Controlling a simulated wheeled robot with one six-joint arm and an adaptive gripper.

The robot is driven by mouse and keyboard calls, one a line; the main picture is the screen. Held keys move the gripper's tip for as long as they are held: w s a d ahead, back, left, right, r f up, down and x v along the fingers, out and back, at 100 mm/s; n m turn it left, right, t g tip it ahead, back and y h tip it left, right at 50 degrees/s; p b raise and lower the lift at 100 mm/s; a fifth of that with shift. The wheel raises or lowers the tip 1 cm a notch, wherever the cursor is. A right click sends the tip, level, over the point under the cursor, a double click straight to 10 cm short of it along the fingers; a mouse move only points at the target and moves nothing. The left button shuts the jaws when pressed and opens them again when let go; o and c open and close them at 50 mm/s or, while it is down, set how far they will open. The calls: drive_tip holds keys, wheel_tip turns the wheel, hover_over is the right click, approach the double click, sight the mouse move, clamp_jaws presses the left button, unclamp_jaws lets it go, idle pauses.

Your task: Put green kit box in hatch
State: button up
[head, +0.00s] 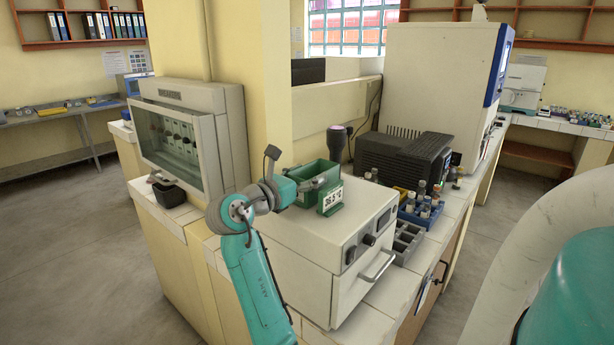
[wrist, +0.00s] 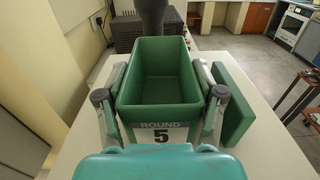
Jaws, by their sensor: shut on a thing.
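The green kit box (wrist: 160,75) is open-topped and empty, with a "ROUND 5" label on the side facing the wrist camera. My gripper (wrist: 160,100) has a finger on each side of it and is shut on it. In the head view the box (head: 316,178) is upright at the top of the white incubator (head: 300,238), with my gripper (head: 318,183) at its near side. I cannot tell whether it rests on the incubator or hangs just above. No hatch is clearly identifiable; a glass-fronted white cabinet (head: 190,97) stands to the left.
A green stand showing 36.5 °C (head: 332,199) is close beside the box, with its green back (wrist: 228,110) in the wrist view. A dark-topped post (head: 336,142) rises behind. A black machine (head: 404,157) and tube racks (head: 421,212) stand right. A black bin (head: 169,194) sits left.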

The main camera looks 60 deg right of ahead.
drive_tip(key=shift+f, duration=0.1)
drive_tip(key=o, duration=1.3)
drive_tip(key=shift+o, duration=0.2)
drive_tip(key=v, duration=1.2)
